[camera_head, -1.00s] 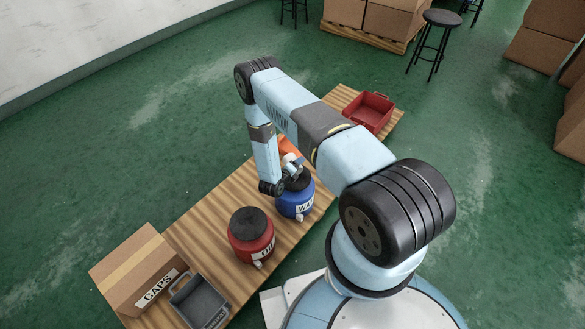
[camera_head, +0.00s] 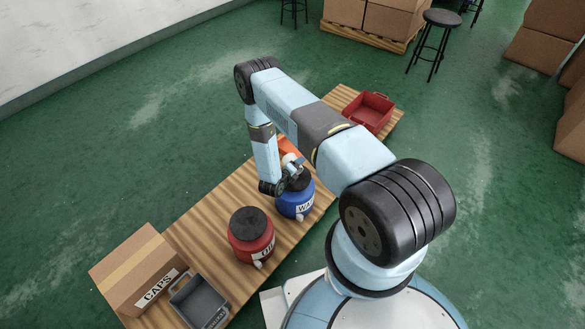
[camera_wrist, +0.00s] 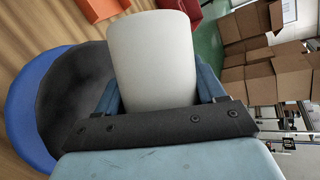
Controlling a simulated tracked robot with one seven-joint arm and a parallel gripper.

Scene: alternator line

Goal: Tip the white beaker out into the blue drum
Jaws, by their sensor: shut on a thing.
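The white beaker (camera_wrist: 152,60) is held between the two fingers of my gripper (camera_wrist: 158,88) in the wrist view. My gripper is shut on it. No opening of the beaker shows, so its contents are hidden. In the head view the beaker (camera_head: 289,158) is a small pale patch just above the drum, partly hidden by my wrist.
A red drum (camera_head: 251,237) stands left of the blue one. A caps box (camera_head: 133,270) and a grey bin (camera_head: 199,301) are at the near-left end of the bench. An orange object (camera_head: 289,146) lies behind my gripper, and a red bin (camera_head: 369,112) is at the far end.

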